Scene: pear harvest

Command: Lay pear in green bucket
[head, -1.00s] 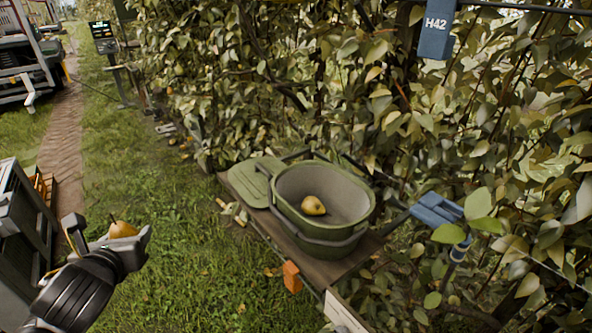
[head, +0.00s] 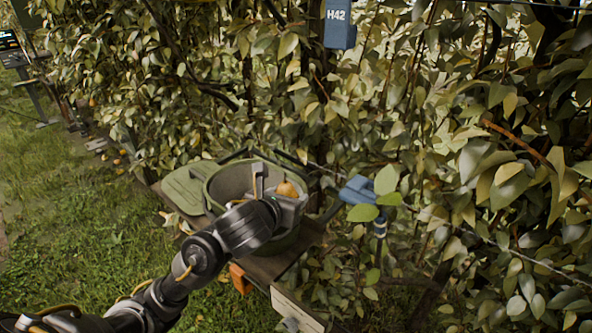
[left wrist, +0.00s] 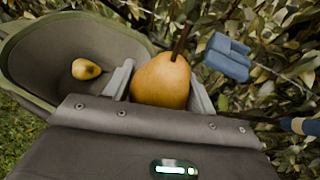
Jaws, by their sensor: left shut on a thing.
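The green bucket (head: 212,180) stands on a brown board in front of the hedge. My left gripper (head: 275,188) is shut on a ripe yellow-orange pear (head: 288,189) and holds it at the bucket's right side, above rim height as far as I can see. In the left wrist view the held pear (left wrist: 160,82) sits stem up between the fingers, and the bucket (left wrist: 25,62) opens to its left. Another pear (left wrist: 86,69) lies inside the bucket. My arm hides the bucket's front in the head view. My right gripper is not in view.
The green lid (head: 182,190) lies left of the bucket. A blue device (head: 358,190) and leaves stand close on the right. An orange block (head: 240,279) is at the board's front edge.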

